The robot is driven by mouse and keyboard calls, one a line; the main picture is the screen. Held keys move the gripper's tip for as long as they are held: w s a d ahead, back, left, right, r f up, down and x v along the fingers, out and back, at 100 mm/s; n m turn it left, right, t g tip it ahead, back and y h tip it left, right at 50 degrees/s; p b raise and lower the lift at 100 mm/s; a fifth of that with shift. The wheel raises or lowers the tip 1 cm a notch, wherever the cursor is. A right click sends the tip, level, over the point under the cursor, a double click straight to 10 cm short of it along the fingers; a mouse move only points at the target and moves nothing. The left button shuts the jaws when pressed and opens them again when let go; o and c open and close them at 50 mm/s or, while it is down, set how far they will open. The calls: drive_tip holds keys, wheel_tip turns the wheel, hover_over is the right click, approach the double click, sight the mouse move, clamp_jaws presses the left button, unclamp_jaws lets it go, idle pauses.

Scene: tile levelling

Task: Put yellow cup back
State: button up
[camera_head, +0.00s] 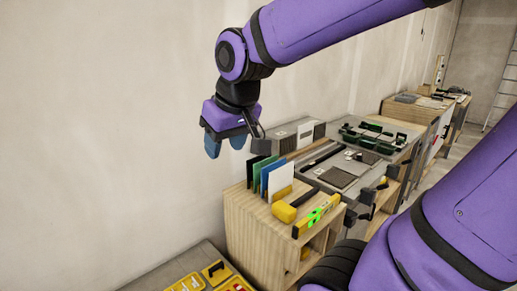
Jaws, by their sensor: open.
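My gripper (225,147) hangs in the air, fingers pointing down, above and left of the wooden cabinet. I cannot surely tell which thing is the yellow cup. A rounded yellow piece (284,212) with a thin handle lies on the near end of the cabinet top, like a mallet, below and right of my gripper. A yellow handled piece (214,270) sits at the lower left among yellow items. A small yellow thing (305,253) shows inside the cabinet's opening, mostly hidden.
The wooden cabinet (248,232) bears upright coloured panels (279,180) and a yellow level with green marks (317,216). Behind are tools and dark green pieces (369,138). A wall stands close on the left. My arm covers the right side.

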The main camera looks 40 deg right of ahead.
drive_tip(key=s+r, duration=0.1)
drive_tip(key=s, duration=0.8)
drive_tip(key=shift+d+r+t, duration=0.25)
drive_tip(key=shift+t, duration=0.05)
idle(0.6)
